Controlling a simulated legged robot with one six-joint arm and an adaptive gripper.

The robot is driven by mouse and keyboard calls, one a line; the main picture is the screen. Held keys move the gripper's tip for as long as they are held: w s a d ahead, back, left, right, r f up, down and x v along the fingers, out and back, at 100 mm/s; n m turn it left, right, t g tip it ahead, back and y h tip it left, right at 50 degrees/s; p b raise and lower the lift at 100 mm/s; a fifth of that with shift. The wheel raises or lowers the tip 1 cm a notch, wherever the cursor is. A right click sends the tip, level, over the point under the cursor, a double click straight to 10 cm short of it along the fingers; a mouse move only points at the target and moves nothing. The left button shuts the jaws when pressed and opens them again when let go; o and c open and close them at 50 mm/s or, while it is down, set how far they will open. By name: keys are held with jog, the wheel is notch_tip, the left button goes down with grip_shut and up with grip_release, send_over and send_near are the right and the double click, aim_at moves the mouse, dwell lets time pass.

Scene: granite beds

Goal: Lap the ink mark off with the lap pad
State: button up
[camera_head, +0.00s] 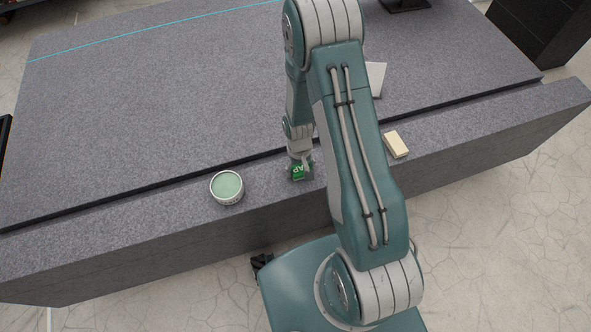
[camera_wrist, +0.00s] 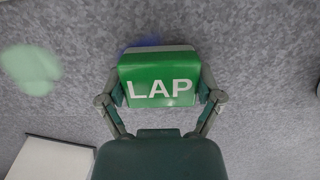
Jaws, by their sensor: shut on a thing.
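The lap pad (camera_wrist: 160,75) is a green block with white LAP lettering and a pale edge along its far side. My gripper (camera_wrist: 160,98) is shut on it, one finger against each side. In the head view the pad (camera_head: 298,172) is at the end of my arm, over the front granite ledge, beneath my gripper (camera_head: 300,160). A blue ink mark (camera_wrist: 150,42) shows just past the pad's far edge in the wrist view. The pad hides part of that area, so I cannot tell the mark's full size. Contact between pad and granite is unclear.
A round tin with pale green contents (camera_head: 227,186) stands left of the pad. A cream block (camera_head: 396,144) lies to the right on the ledge. A pale flat piece (camera_head: 376,78) is behind my arm. A blurred pale green patch (camera_wrist: 30,68) shows left in the wrist view.

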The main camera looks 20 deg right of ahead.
aim_at(293, 171)
jog(key=shift+a+f, duration=0.15)
jog(key=shift+a, duration=1.05)
jog(key=shift+d, duration=1.15)
jog(key=shift+a, duration=1.25)
jog(key=shift+r, duration=1.05)
